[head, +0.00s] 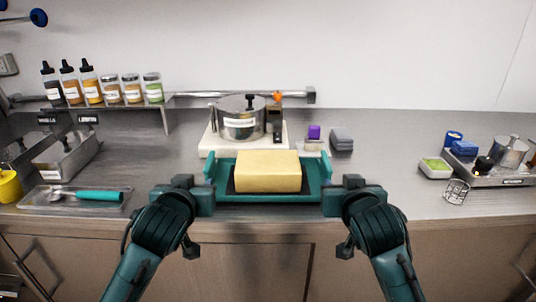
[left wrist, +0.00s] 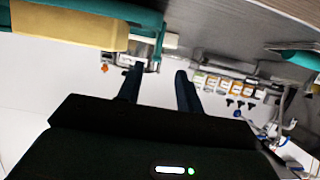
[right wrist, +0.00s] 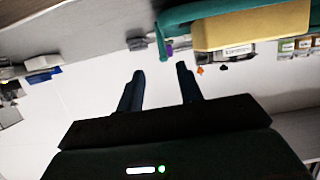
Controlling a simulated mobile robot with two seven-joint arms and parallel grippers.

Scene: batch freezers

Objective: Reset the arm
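A teal tray (head: 262,197) with raised ends sits near the counter's front edge, holding a pale yellow block (head: 268,171). The tray (left wrist: 146,18) and block (left wrist: 70,24) also show in the left wrist view, and the right wrist view shows the tray (right wrist: 188,14) and block (right wrist: 250,27). My left gripper (left wrist: 158,78) is open with nothing between its fingers; in the head view it is at the tray's left end. My right gripper (right wrist: 160,76) is open and empty, at the tray's right end. I cannot tell whether either touches the tray.
A lidded metal pot (head: 240,126) on a white base stands behind the tray. A clear tray with a teal-handled scoop (head: 98,196) lies left. Bottles and jars (head: 110,90) line a shelf. A wire holder (head: 456,191) and loaded tray (head: 495,178) are right. Counter on both sides is partly clear.

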